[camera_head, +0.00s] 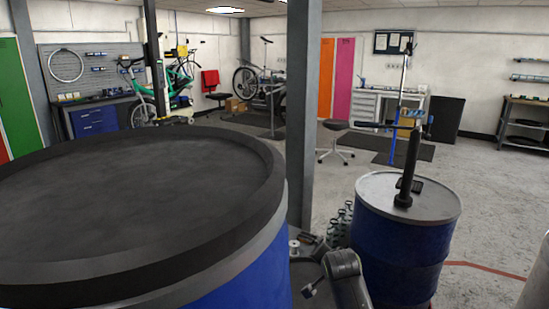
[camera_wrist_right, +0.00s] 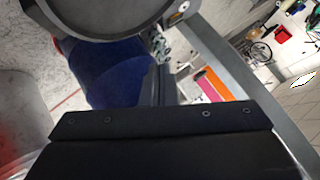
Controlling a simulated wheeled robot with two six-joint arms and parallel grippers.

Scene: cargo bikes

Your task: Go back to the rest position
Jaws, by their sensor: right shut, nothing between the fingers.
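My right gripper (camera_wrist_right: 158,86) shows in the right wrist view as two dark fingers close together beyond a wide dark block. It is shut and empty. A blue drum (camera_wrist_right: 105,75) with a grey top lies beyond it, apart as far as I can tell. In the head view a grey link of my arm (camera_head: 345,275) shows at the bottom, between two drums; I cannot make out fingertips there. My left gripper is not in view.
A large blue drum (camera_head: 245,290) with a black top fills the left front. A smaller blue drum (camera_head: 395,245) at right carries a black upright tool (camera_head: 409,170). A grey post (camera_head: 300,110) stands between them. Open floor (camera_head: 485,210) lies at right; bikes and benches stand behind.

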